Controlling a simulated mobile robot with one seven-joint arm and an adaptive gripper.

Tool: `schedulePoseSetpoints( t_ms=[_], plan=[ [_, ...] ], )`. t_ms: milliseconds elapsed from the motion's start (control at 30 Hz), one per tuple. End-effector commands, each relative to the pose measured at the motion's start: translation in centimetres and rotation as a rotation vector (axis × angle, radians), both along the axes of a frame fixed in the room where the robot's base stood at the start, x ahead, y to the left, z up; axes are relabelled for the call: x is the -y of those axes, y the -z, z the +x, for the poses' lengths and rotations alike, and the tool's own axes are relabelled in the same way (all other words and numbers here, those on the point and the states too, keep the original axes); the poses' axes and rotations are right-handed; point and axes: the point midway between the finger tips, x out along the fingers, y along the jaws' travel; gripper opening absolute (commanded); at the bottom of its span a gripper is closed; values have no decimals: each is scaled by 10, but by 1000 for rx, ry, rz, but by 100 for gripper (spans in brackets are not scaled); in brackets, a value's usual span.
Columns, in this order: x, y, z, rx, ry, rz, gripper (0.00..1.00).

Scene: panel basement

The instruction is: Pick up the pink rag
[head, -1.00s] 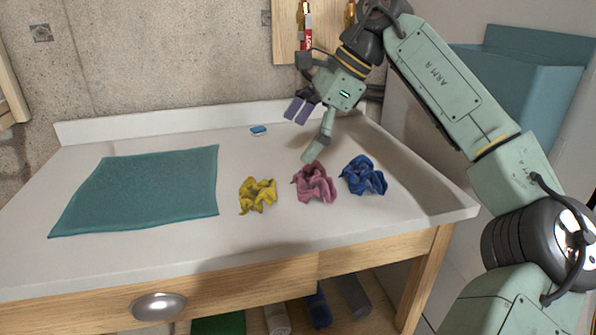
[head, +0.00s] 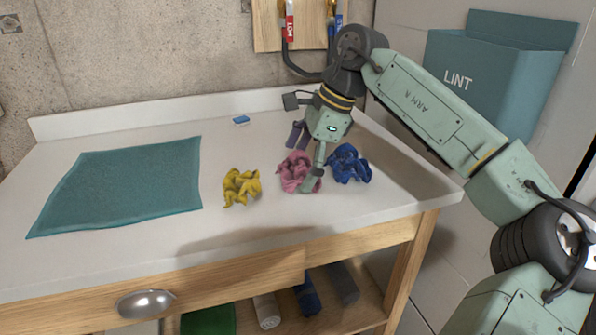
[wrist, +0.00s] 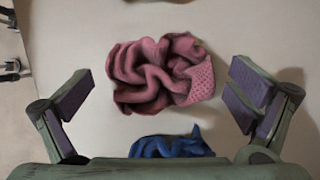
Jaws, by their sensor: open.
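The pink rag (head: 295,172) lies crumpled on the white worktop, between a yellow rag (head: 241,187) on its left and a blue rag (head: 349,164) on its right. My gripper (head: 309,160) is low over the pink rag and covers part of it in the head view. In the wrist view my gripper (wrist: 165,95) is open, with its two purple-padded fingers wide apart. The pink rag (wrist: 162,73) lies between and a little beyond them, apart from both. The blue rag (wrist: 172,146) is close to the gripper body, partly hidden by it.
A teal cloth (head: 120,185) lies flat on the left of the worktop (head: 215,220). A small blue block (head: 241,120) lies near the back ledge. A teal bin marked LINT (head: 480,85) stands at the right. Rolled cloths (head: 307,297) lie on the shelf below.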

Motion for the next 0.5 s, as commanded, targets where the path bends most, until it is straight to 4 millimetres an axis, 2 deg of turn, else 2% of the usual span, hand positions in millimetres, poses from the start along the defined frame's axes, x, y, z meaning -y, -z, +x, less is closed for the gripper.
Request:
schedulePoseSetpoints(
  t_ms=[300, 500],
  plan=[
    [-2, 5, 0, 2, 1, 1, 99],
    [-2, 5, 0, 2, 1, 1, 86]
  ],
)
